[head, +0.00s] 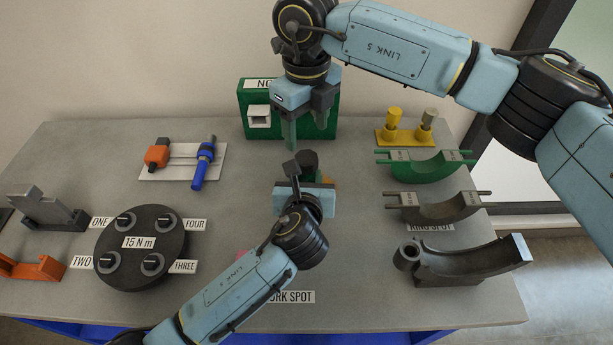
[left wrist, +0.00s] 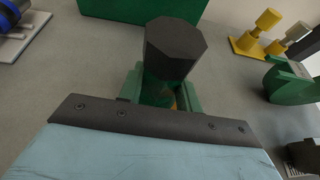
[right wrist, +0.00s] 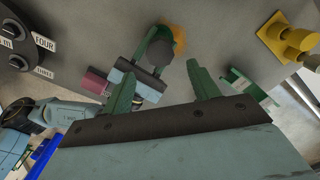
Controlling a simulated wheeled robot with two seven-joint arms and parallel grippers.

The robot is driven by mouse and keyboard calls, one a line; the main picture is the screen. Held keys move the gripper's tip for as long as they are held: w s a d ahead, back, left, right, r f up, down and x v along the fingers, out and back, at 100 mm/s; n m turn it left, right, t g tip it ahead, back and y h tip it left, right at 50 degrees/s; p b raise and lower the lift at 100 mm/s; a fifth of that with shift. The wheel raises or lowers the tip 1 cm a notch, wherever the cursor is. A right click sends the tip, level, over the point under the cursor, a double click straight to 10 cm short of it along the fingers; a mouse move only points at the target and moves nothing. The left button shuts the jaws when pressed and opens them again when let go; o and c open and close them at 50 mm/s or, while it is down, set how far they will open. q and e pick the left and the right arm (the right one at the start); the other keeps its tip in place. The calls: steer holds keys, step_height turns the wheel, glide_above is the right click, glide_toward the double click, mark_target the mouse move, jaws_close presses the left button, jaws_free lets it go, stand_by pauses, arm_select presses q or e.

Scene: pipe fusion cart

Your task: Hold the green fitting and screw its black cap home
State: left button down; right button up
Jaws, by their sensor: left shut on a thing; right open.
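The black hexagonal cap (left wrist: 176,48) sits on top of the green fitting (left wrist: 160,92), upright in the left wrist view; whether it is seated fully I cannot tell. My left gripper (left wrist: 158,92) is shut on the fitting, with a green finger on each side. In the head view the cap (head: 309,160) shows just beyond my left gripper (head: 308,185), which hides most of the fitting. My right gripper (head: 305,130) is open and empty, pointing down above and behind the cap.
A green box (head: 258,98) stands at the back behind my right gripper. A round black dial plate (head: 140,262) is at the left. A yellow stand (head: 398,138), a green cradle (head: 425,170) and grey cradles (head: 440,207) line the right. Bare table lies left of the fitting.

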mark_target(307, 157)
step_height(307, 157, down, 8)
steer(key=shift+r, duration=0.15)
stand_by(0.4)
steer(key=c, duration=1)
steer(key=o, duration=1.2)
steer(key=shift+c, duration=0.2)
steer(key=shift+r, duration=0.15)
step_height(307, 157, up, 12)
